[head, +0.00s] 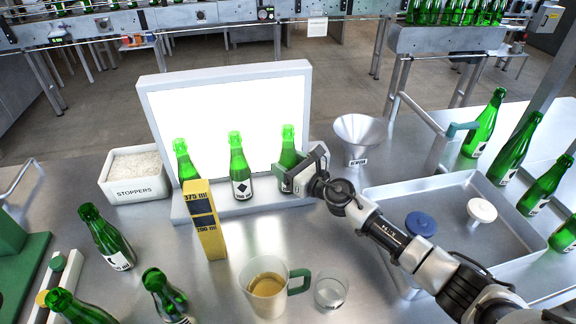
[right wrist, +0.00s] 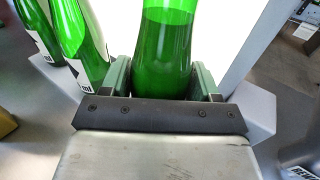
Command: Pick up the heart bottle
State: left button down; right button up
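Three green bottles stand in a row on the ledge of a bright light panel. The left bottle (head: 185,160) has a mostly hidden label, and the middle bottle (head: 239,168) shows a black diamond. The right bottle (head: 288,160) has its label covered by my right gripper (head: 300,178), so I cannot read its symbol; no heart is legible. In the right wrist view this bottle (right wrist: 166,45) stands between the two green-padded fingers (right wrist: 163,80), one on each side. I cannot tell whether both pads press on it. My left gripper is not in view.
A yellow fill gauge (head: 205,225) stands before the panel (head: 265,110). A stopper bin (head: 135,175) is left, a steel funnel (head: 357,138) right. A metal tray (head: 450,195) lies under my right arm. A mug (head: 262,297), glass (head: 331,293) and several bottles stand around.

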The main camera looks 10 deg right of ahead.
jog(key=c, duration=0.7)
jog(key=shift+r, duration=0.1)
